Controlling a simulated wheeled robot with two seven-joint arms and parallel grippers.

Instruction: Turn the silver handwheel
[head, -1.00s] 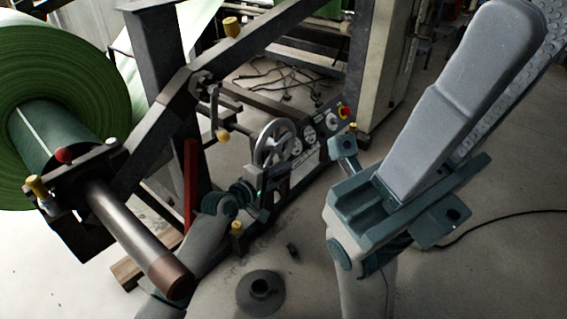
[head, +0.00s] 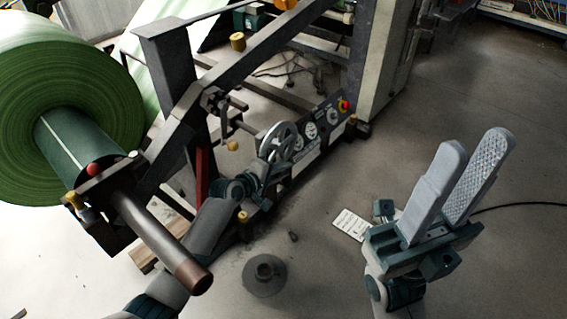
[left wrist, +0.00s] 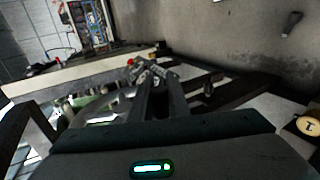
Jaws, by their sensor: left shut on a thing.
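The silver handwheel (head: 279,142) is a spoked ring at the left end of the dark control panel on the machine's low frame. My left gripper (head: 270,161) is at the wheel's lower left rim and is shut on it; the arm and gripper body hide part of the grip. In the left wrist view the left fingers (left wrist: 157,88) are close together, with silver metal at their tips. How far the wheel has turned cannot be told. My right gripper (head: 471,148) is empty and open, raised over the floor at the right, well away from the wheel.
The control panel (head: 322,126) has dials and a red button (head: 344,105). A large green roll (head: 85,105) on a steel shaft (head: 160,240) stands left, close to my left arm. A dark round base (head: 265,276) and a white sheet (head: 350,225) lie on the floor. The right floor is mostly clear.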

